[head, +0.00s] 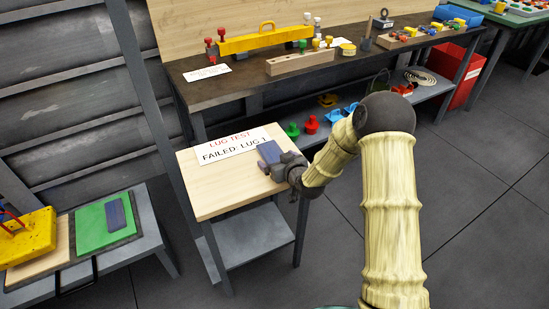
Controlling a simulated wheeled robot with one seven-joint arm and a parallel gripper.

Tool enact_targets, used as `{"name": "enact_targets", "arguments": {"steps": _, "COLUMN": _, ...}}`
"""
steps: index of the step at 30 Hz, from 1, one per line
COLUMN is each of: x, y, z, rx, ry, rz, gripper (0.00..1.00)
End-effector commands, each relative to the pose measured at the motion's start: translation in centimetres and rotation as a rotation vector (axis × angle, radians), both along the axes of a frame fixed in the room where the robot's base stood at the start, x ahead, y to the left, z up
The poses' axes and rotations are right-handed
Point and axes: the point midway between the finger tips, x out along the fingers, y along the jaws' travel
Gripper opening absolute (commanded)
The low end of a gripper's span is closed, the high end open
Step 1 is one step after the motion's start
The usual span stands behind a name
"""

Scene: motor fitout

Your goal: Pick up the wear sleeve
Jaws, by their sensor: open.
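My gripper (281,164) is over the right part of a small wooden-topped stand (215,198). A blue-grey block (268,151) shows right at its end; I cannot tell whether the two touch. The jaws are open, but the fingertips are small and partly hidden by the wrist. I cannot pick out the wear sleeve with certainty. Small coloured parts, among them white and yellow ones (317,20), stand on the dark workbench (215,88) behind, too small to identify.
A sign reading "LUG TEST FAILED: LUG 1" (232,146) lies on the stand. At left, a low bench holds a yellow fixture (27,238) and a green mat (91,229) with another blue-grey block (115,213). A red bin (468,80) stands at right. Floor at right is clear.

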Motion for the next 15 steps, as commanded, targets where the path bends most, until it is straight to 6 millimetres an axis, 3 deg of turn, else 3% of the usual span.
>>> {"name": "enact_targets", "arguments": {"steps": 3, "x": 0.0, "y": 0.0, "z": 0.01, "rx": 0.0, "ry": 0.0, "rz": 0.0, "gripper": 0.92}}
{"name": "enact_targets", "arguments": {"steps": 10, "x": -0.01, "y": -0.01, "z": 0.02, "rx": 0.0, "ry": 0.0, "rz": 0.0, "gripper": 0.47}}
{"name": "enact_targets", "arguments": {"steps": 15, "x": 0.0, "y": 0.0, "z": 0.04, "rx": 0.001, "ry": -0.001, "rz": 0.0, "gripper": 0.44}}
